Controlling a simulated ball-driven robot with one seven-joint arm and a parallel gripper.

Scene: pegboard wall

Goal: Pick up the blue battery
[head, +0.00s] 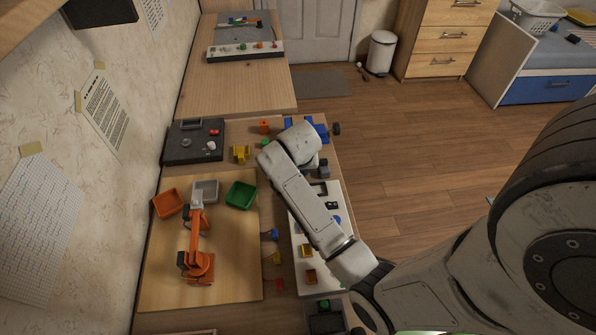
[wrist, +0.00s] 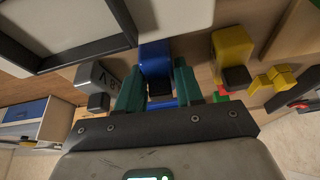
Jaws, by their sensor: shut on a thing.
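The blue battery (wrist: 155,58) stands between the two teal fingers of my gripper (wrist: 159,88) in the wrist view, and the fingers are closed on its sides. Its lower end is dark, and part of it is hidden by the fingers. In the head view my arm covers the gripper and most of the area around it. Blue parts show beside the arm's end there, but I cannot tell whether any of them is the battery.
In the wrist view a grey battery (wrist: 97,78) is close on the left and a yellow one (wrist: 232,50) on the right. The head view shows orange (head: 168,202), grey (head: 205,190) and green (head: 241,194) bins and a small orange robot arm (head: 197,262) on the bench.

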